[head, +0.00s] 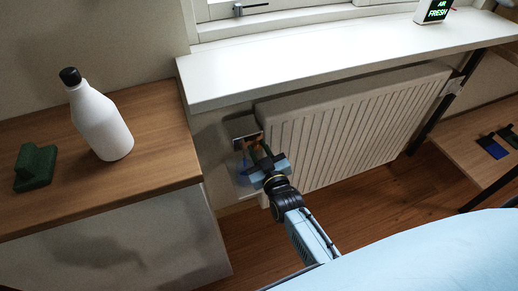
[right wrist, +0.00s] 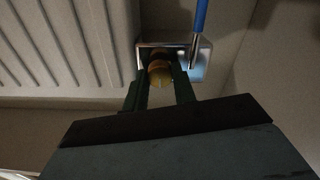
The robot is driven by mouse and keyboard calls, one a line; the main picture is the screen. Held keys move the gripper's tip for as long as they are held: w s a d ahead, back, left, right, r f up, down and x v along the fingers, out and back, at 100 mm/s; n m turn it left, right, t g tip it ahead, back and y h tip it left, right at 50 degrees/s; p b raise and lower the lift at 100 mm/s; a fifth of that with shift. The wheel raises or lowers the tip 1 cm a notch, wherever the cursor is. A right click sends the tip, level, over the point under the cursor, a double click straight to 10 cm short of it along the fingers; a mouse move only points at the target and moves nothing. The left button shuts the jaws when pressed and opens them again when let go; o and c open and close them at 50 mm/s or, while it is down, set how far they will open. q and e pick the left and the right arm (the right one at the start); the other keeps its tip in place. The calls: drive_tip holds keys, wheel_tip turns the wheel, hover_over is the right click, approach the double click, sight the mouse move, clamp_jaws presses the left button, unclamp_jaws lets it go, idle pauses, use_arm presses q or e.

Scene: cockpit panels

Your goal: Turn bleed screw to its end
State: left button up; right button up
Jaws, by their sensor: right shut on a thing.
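The bleed screw (right wrist: 159,74) is a brass-coloured round piece in front of a shiny metal plate (right wrist: 203,62) in the right wrist view. My right gripper (right wrist: 160,88) has one finger on each side of it and is shut on it. In the head view my right gripper (head: 259,153) reaches to the left end of the white radiator (head: 350,125), under the window sill. The screw is mostly hidden there by the fingers. My left gripper is not in view.
A blue-handled tool (right wrist: 201,18) with a metal shaft is close beside the plate. A white sill (head: 340,55) overhangs the radiator. A wooden cabinet top (head: 90,195) at left holds a white bottle (head: 101,124) and a green block (head: 36,167). A wooden shelf (head: 470,155) stands at right.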

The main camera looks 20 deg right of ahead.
drive_tip(key=o, duration=1)
drive_tip(key=shift+s, duration=0.1)
drive_tip(key=shift+s, duration=0.2)
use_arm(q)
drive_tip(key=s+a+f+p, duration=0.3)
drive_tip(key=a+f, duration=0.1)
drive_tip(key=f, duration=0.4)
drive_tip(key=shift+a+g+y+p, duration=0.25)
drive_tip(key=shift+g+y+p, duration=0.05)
use_arm(e)
drive_tip(key=s, duration=1.3)
drive_tip(key=shift+a, duration=0.3)
drive_tip(key=shift+w, duration=0.1)
